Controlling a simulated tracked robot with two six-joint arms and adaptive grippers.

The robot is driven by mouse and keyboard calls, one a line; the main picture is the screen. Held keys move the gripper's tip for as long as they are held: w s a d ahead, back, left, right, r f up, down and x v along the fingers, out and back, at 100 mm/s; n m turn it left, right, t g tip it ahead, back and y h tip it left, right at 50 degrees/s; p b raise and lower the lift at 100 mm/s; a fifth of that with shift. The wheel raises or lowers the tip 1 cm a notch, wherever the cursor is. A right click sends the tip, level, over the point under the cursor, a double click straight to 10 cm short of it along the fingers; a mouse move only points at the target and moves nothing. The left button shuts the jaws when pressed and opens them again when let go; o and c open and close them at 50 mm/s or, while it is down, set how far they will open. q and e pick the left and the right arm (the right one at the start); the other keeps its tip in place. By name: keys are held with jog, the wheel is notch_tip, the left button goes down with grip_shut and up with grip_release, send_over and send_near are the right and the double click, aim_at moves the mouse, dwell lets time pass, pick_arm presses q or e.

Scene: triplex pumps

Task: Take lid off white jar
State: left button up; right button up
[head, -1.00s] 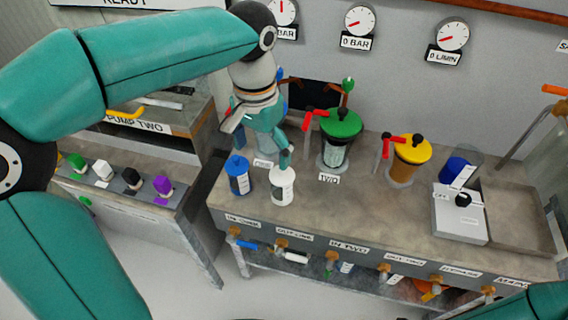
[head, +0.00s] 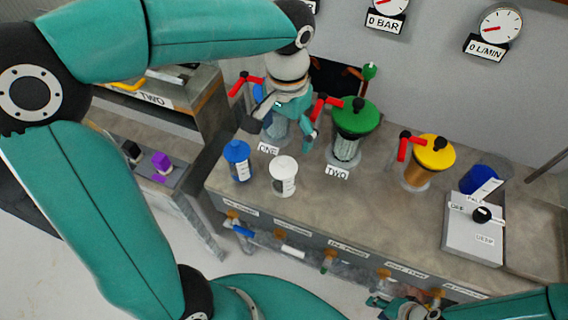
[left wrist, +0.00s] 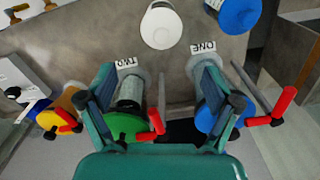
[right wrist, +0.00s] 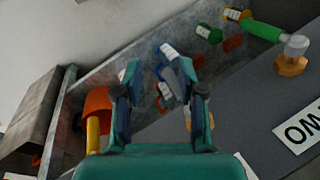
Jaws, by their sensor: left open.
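The white jar (head: 283,184) stands upright near the front edge of the bench, with a round white lid (head: 284,163) on top. It also shows at the top of the left wrist view (left wrist: 161,27). My left gripper (head: 283,130) is above the bench behind the white jar, apart from it, fingers pointing down. In the left wrist view the gripper (left wrist: 156,75) is open and empty, with the jar beyond its fingertips. My right gripper (head: 392,306) is low in front of the bench. In the right wrist view it (right wrist: 160,68) is open and empty.
A blue-lidded jar (head: 238,164) stands close left of the white jar. Green-lidded (head: 355,118) and yellow-lidded (head: 432,155) pump vessels with red handles stand to the right. A white box with a dial (head: 473,235) is further right. Bench before the yellow vessel is clear.

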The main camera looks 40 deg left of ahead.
aim_at(283, 160)
pick_arm(q)
jog(key=f, duration=0.9)
jog(key=shift+s+a+f, duration=0.1)
jog(key=shift+s, duration=0.35)
jog(key=c, duration=1.4)
jog(key=shift+c, duration=1.2)
